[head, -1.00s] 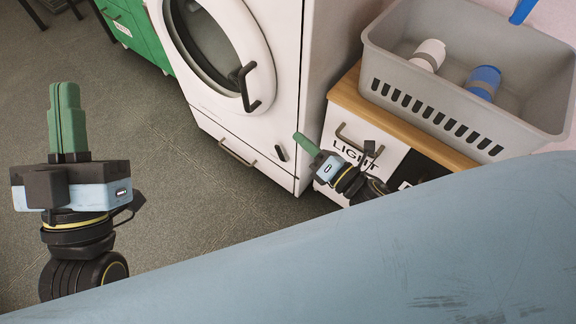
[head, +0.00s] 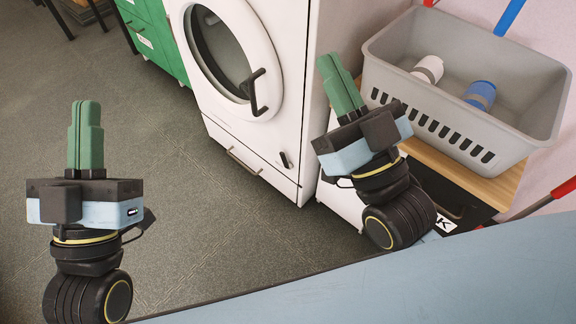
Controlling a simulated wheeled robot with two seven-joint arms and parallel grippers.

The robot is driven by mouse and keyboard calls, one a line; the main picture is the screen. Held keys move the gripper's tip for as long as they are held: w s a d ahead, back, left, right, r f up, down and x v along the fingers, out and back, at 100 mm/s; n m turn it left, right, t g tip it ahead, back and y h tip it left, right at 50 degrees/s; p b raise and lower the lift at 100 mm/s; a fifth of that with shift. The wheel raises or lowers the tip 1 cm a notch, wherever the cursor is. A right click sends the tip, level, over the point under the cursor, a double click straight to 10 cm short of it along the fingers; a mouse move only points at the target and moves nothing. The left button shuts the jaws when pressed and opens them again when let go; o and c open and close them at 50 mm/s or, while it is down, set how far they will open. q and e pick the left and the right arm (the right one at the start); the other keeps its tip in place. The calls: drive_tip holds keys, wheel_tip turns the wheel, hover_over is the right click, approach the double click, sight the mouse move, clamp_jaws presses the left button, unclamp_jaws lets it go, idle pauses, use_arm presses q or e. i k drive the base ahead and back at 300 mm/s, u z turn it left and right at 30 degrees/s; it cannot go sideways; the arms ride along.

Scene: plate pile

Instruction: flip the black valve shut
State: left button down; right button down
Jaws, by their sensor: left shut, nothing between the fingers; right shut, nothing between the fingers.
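A small black upright piece (head: 284,160) sits low on the front of the white washing machine (head: 305,90), near its right edge; it may be the valve, but it is too small to tell its position. My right gripper (head: 336,65) is shut and empty, raised to the right of that piece and apart from it, in front of the machine's side and the basket's left end. My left gripper (head: 86,106) is shut and empty over the floor at the far left, fingers pointing away, well clear of the machine.
The round door has a black handle (head: 257,92) and stands over a drawer pull (head: 243,160). A grey basket (head: 450,125) holding a white and a blue roll sits on a wood-topped cabinet (head: 505,185) at right. Green drawers (head: 155,35) stand behind left.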

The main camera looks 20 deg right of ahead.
sight(289, 166)
drive_tip(key=u, duration=0.55)
drive_tip(key=k, duration=0.75)
drive_tip(key=u, duration=1.1)
drive_tip(key=k, duration=0.65)
drive_tip(key=u, duration=0.2)
drive_tip(key=i, duration=1.25)
drive_tip(key=z, duration=1.5)
drive_tip(key=i, duration=0.95)
drive_tip(key=z, duration=1.15)
